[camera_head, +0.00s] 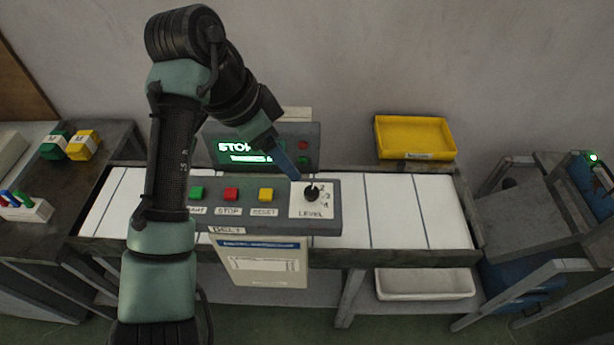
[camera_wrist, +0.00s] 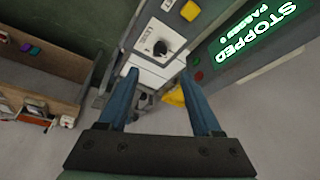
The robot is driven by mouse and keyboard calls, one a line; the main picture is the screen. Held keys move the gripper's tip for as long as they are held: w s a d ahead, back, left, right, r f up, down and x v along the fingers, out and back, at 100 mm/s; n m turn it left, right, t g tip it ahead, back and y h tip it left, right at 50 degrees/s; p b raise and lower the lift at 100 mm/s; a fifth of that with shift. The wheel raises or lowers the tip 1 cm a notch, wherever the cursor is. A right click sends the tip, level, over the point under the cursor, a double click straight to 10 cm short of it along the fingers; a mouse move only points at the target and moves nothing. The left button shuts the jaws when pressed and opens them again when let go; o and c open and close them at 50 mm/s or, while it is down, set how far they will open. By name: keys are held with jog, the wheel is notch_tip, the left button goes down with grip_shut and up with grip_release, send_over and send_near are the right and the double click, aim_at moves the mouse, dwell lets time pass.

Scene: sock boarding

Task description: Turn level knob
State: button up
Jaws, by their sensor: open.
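The level knob (camera_head: 311,193) is a round black dial on a white plate with printed numbers, at the right end of the grey control panel (camera_head: 262,225). In the wrist view the knob (camera_wrist: 161,48) shows beyond the fingertips, roughly centred between them. My gripper (camera_head: 296,178) has blue fingers and appears just up and left of the knob in the head view. In the wrist view my gripper (camera_wrist: 160,74) is open, with nothing between its fingers. I cannot tell the exact gap to the knob.
Green (camera_head: 197,193), red (camera_head: 231,194) and yellow (camera_head: 265,194) buttons sit left of the knob. A display (camera_wrist: 245,42) reading STOPPED stands behind the panel. A yellow tray (camera_head: 415,156) is at the back right. The white belt (camera_head: 395,215) right of the panel is clear.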

aim_at(310, 191)
jog(key=p+x, duration=0.2)
jog(key=x, duration=1)
jog(key=shift+d, duration=0.1)
grip_shut()
